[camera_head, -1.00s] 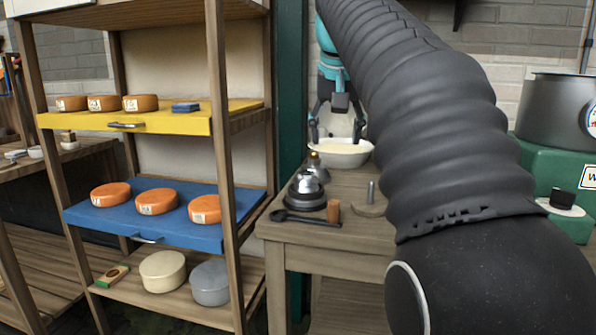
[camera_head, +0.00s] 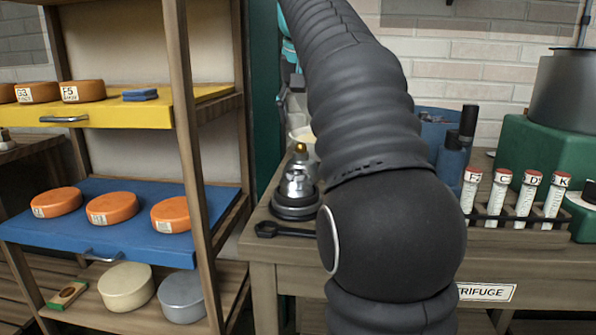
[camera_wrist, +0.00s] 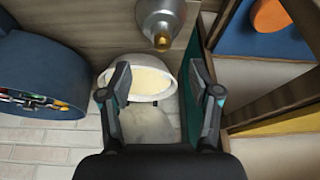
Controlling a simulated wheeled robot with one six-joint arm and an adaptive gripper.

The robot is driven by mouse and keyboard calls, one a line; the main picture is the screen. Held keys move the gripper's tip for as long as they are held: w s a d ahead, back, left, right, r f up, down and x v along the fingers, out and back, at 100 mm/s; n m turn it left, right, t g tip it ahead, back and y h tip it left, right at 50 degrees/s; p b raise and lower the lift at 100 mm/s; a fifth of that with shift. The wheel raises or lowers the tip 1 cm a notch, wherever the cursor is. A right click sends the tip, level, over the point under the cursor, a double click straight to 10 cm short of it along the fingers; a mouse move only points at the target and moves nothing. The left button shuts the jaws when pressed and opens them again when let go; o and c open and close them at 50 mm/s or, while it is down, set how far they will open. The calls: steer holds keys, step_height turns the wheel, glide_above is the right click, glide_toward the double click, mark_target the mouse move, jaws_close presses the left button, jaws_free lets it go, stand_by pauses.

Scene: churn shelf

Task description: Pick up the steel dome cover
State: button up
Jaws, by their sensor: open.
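The steel dome cover (camera_head: 297,185) has a brass knob on top and sits upright on a dark round base near the left end of the wooden table. In the wrist view the dome (camera_wrist: 168,14) shows at the top edge, partly cut off, with its knob towards the picture's middle. My gripper (camera_wrist: 160,72) is open and empty, its two fingers apart. The dome lies beyond the fingertips, not between them. In the head view my arm hides most of my gripper.
A white bowl with pale contents (camera_wrist: 150,80) shows between the fingers in the wrist view. A dark spoon (camera_head: 283,231) lies before the dome. The shelf with orange cheeses (camera_head: 110,208) stands left. Capped tubes (camera_head: 525,195) stand in a rack at right.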

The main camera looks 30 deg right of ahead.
mark_target(301, 144)
steer(key=b+x, duration=0.1)
steer(key=x, duration=0.3)
steer(key=shift+d, duration=0.1)
steer(key=shift+w+b+x, duration=0.1)
steer(key=shift+b+x, duration=0.3)
steer(key=shift+x, duration=0.95)
steer(key=shift+w+b+x, duration=0.15)
steer(key=shift+b+x, duration=0.25)
steer(key=shift+x, duration=0.95)
steer(key=shift+r, duration=0.1)
jaws_close()
